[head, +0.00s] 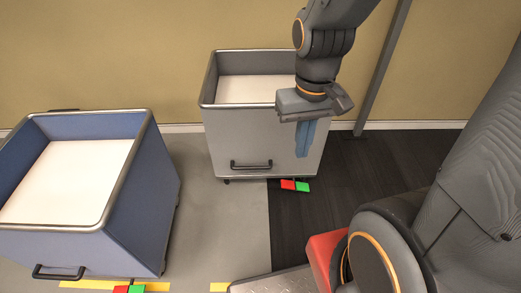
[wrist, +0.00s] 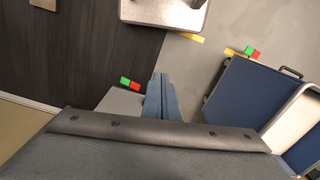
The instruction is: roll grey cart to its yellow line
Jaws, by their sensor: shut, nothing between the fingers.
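The grey cart (head: 222,135) stands near the back wall in the head view, with a dark handle (head: 251,165) low on its front. A corner of the cart also shows in the wrist view (wrist: 120,102). My gripper (head: 305,152) has its blue fingers closed together and empty. It points down in front of the cart's right part, right of the handle and apart from it; whether it touches the cart I cannot tell. A yellow line piece (head: 218,287) lies on the floor at the bottom of the head view, well in front of the cart. It also shows in the wrist view (wrist: 190,37).
A blue cart (head: 120,200) stands at the left, with another yellow strip (head: 85,284) at its front. Red-green markers lie by the grey cart (head: 295,185) and the blue cart (head: 128,289). Grey floor (head: 225,225) between is clear. A post (head: 381,70) stands behind right.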

